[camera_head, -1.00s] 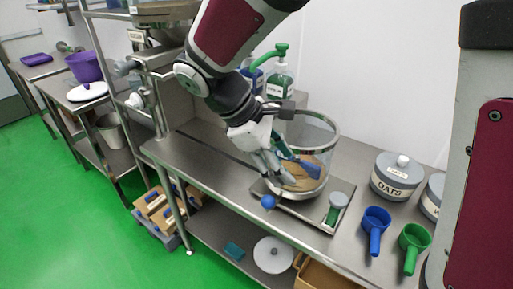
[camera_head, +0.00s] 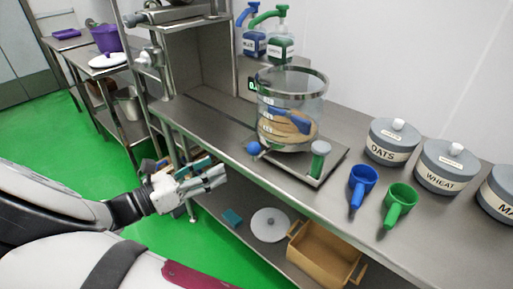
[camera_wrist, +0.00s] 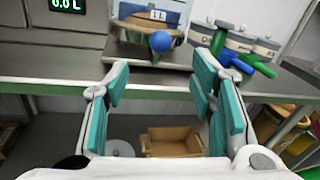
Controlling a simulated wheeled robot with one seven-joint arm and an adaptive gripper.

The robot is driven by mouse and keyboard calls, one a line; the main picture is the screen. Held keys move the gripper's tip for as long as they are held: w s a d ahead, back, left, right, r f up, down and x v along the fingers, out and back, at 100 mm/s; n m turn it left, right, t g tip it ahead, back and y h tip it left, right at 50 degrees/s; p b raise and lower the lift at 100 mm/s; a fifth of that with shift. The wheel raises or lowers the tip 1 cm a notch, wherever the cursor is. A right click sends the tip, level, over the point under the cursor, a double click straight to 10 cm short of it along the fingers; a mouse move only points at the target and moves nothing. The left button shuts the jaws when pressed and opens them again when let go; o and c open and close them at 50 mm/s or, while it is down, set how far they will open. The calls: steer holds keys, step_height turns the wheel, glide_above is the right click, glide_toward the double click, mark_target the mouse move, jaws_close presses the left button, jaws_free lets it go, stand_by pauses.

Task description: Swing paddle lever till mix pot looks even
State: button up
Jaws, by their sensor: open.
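The mix pot (camera_head: 318,108) is a clear cylinder with a metal rim, standing upright on a metal base plate on the bench. My gripper (camera_head: 218,178) is open and empty, in front of the bench edge, apart from the pot.
Blue (camera_head: 361,188) and green (camera_head: 399,204) scoops lie right of the pot, by the lidded OATS (camera_head: 391,141) and WHEAT (camera_head: 446,167) tubs. Two pump bottles (camera_head: 281,43) stand behind. A wooden crate (camera_head: 322,256) and round lid (camera_head: 270,224) are on the lower shelf.

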mark_target(248, 150)
steer(key=x, duration=1.3)
steer(key=shift+w+d, duration=0.1)
steer(key=shift+d, duration=0.05)
jaws_close()
